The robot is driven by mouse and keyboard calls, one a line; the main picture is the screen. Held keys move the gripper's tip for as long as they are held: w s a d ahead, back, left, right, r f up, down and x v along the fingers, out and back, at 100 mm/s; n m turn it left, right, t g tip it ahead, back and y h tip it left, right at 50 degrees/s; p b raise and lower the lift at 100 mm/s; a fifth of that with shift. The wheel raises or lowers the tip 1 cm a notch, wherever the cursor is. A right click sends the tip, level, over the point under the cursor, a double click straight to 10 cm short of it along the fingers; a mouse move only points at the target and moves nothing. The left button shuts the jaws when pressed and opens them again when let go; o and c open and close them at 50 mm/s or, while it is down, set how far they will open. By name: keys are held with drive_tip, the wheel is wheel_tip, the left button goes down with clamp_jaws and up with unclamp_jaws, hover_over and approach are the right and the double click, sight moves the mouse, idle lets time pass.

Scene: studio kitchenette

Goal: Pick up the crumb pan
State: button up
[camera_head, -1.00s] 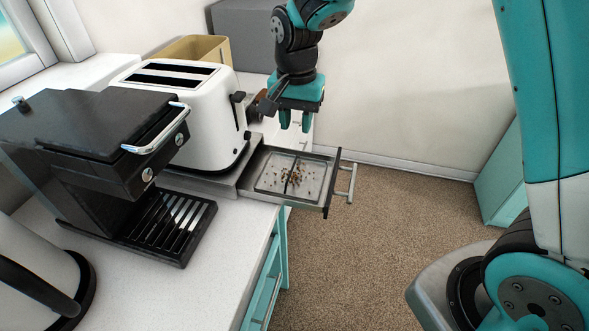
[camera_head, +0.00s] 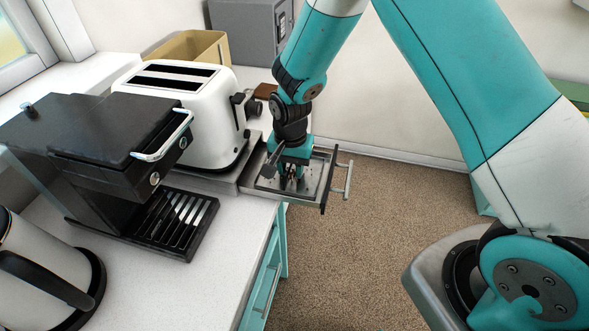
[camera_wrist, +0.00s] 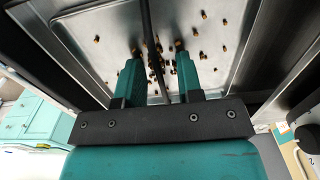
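The crumb pan (camera_head: 314,180) is a shallow grey metal tray lying in the pulled-out drawer (camera_head: 326,196) under the white toaster (camera_head: 180,112). In the wrist view the pan (camera_wrist: 108,38) holds scattered brown crumbs, and a thin dark upright strip (camera_wrist: 149,28) crosses its middle. My gripper (camera_head: 290,180) is over the pan, pointing down. In the wrist view its two teal fingers (camera_wrist: 158,78) stand apart, one on each side of the strip, with gaps between. My gripper hides the pan's middle in the head view.
A black coffee machine (camera_head: 100,140) stands left of the toaster, with a kettle (camera_head: 40,270) in front. A tan box (camera_head: 190,47) and a grey safe (camera_head: 245,30) are behind. The drawer's handle (camera_head: 346,180) sticks out over open floor (camera_head: 400,240).

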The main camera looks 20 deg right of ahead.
clamp_jaws()
